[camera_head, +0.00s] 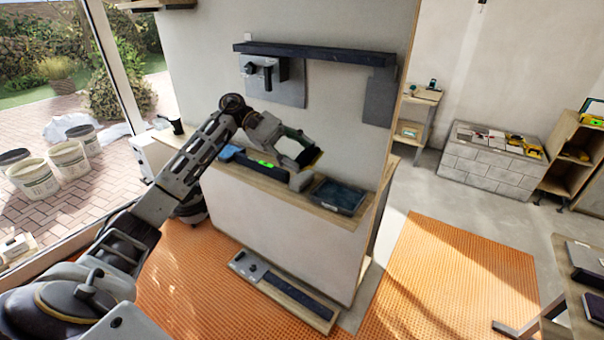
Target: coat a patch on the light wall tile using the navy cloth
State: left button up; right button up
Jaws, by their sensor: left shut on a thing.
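A light grey wall tile (291,92) is on the wall beneath a long dark bar, at the upper middle. A black and grey fixture in front covers its upper left part. My left gripper (308,158) reaches over the ledge, below and slightly right of this tile and apart from it. It is shut on a small dark thing with a yellow edge; I cannot tell whether this is a cloth. A folded blue thing (229,152) lies on the ledge left of the gripper. A dark navy slab in a tray (341,195) lies to its right. My right gripper is not in view.
A darker grey tile (379,98) hangs at the right end of the dark bar (318,53). A level with a green vial (262,163) lies on the wooden ledge. A long board (285,292) lies on the floor.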

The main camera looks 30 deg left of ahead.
pick_arm(q)
jog(key=w+a+r+n+t+y, duration=0.1)
jog(key=r+t, duration=0.6)
jog(key=r, duration=0.7)
jog(key=w+a+r+n+t+y, duration=0.2)
jog(key=a+r+n+t+y, duration=0.2)
jog(key=r, duration=1)
jog(key=w+a+r+n+t+y, duration=0.2)
jog(key=a+r+n+t, duration=0.3)
jog(key=r, duration=0.8)
jog(key=n+t, duration=0.3)
jog(key=t, duration=0.2)
jog(key=shift+a+r, duration=0.4)
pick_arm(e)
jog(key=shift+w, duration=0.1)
